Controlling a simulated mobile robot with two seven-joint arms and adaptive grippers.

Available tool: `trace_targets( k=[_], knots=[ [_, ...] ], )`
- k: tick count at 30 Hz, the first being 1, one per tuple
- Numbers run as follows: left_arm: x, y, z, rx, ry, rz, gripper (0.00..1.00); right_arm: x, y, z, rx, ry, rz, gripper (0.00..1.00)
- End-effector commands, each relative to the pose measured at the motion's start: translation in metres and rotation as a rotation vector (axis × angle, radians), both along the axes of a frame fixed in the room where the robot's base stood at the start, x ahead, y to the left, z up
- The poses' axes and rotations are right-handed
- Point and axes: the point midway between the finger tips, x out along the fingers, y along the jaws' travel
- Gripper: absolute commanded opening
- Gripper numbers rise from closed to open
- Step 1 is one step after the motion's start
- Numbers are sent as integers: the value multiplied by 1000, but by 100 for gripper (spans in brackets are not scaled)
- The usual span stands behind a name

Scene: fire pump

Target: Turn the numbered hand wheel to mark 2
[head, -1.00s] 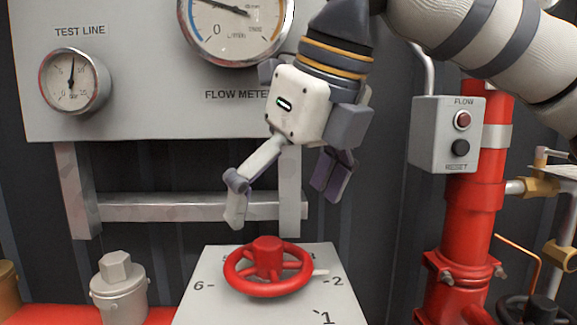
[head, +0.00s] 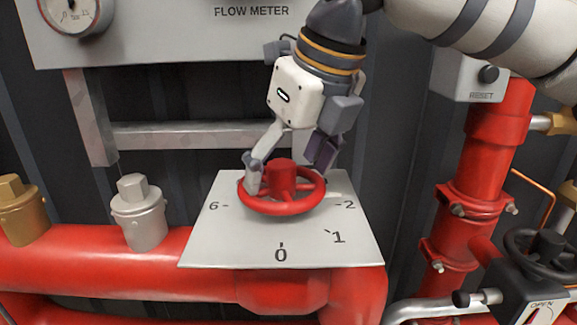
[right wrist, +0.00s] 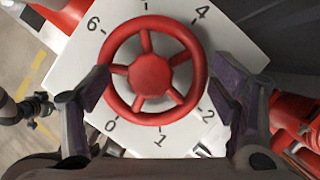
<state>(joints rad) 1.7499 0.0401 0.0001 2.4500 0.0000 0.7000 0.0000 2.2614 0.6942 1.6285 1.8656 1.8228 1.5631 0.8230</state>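The red hand wheel (head: 283,207) sits on a pale plate (head: 230,250) with numbered marks. In the head view 6, 0, 1 and 2 are readable, with mark 2 (head: 349,205) to the right of the wheel. The right wrist view shows the wheel (right wrist: 150,74) from above, with mark 2 (right wrist: 209,116) at its lower right. My right gripper (head: 290,177) is open, its fingers on opposite sides of the wheel rim; it also shows in the right wrist view (right wrist: 165,90). I cannot tell whether the fingers touch the rim. A pointer on the wheel is not clearly visible. My left gripper is not in view.
A silver capped fitting (head: 138,212) and a brass one (head: 20,210) stand left of the plate on a red pipe (head: 90,262). A red vertical pipe (head: 480,180) and a black valve wheel (head: 545,250) stand at right. A grey button box (head: 468,78) is above.

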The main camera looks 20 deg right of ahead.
Motion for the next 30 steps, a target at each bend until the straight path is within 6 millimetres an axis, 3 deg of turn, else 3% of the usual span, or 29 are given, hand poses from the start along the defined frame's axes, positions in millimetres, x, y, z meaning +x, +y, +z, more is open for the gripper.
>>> trace_targets(
  k=[5,6,9,16,18,19,20,30],
  knots=[
    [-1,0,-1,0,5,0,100,-2,5,-7,3,18,16,44],
    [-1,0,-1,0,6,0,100,-3,6,-7,3,19,16,73],
    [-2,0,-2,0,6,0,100,-3,6,-8,3,21,18,51],
    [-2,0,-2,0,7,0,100,-2,6,-9,3,23,30,50],
    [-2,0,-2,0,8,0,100,-1,5,-9,4,24,114,51],
    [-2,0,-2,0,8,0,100,-2,6,-9,2,23,111,91],
    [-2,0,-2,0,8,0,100,-2,6,-9,1,22,110,98],
    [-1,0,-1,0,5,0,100,-1,4,-4,1,14,100,100]
  ],
)
